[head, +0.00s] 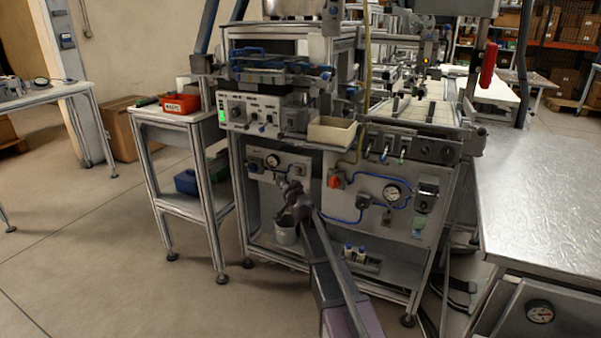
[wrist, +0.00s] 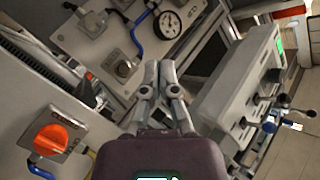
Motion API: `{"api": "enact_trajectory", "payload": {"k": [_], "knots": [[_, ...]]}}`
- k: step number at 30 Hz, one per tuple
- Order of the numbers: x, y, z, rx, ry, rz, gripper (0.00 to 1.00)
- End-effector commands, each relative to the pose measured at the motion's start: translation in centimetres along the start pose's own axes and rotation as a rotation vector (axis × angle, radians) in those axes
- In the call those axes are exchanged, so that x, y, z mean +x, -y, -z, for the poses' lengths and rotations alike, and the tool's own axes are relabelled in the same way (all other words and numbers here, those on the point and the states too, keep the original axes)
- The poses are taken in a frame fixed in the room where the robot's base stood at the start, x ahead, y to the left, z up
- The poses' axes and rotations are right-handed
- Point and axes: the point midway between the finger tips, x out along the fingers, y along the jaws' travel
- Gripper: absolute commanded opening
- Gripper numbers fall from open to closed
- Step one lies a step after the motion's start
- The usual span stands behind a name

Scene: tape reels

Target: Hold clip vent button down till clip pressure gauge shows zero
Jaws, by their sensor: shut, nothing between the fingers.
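A small round white-faced gauge (head: 272,160) sits on the left front panel of the machine. A gauge with a blue tube beside it shows in the wrist view (wrist: 168,24); its needle is too small to read. A dark round fitting or button (wrist: 125,68) is on the gauge's plate. My gripper (head: 291,183) is shut and empty in front of the left panel. Its fingertips (wrist: 158,66) appear beside that fitting; contact cannot be told.
An orange-red rotary knob (head: 334,181) is right of my gripper, also in the wrist view (wrist: 50,137). A control box (head: 252,113) with a green display and a beige bin (head: 332,131) jut out above. Open floor lies left.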

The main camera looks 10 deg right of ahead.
Motion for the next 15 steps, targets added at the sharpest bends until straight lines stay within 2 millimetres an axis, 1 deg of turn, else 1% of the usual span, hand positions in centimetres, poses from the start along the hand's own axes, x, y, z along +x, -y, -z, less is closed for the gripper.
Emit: {"api": "enact_trajectory", "payload": {"k": [8,15], "knots": [[1.1,-0.7,0.7,0.000,0.000,-0.001,0.00],[2.8,-1.8,1.9,0.000,0.001,0.000,0.00]]}}
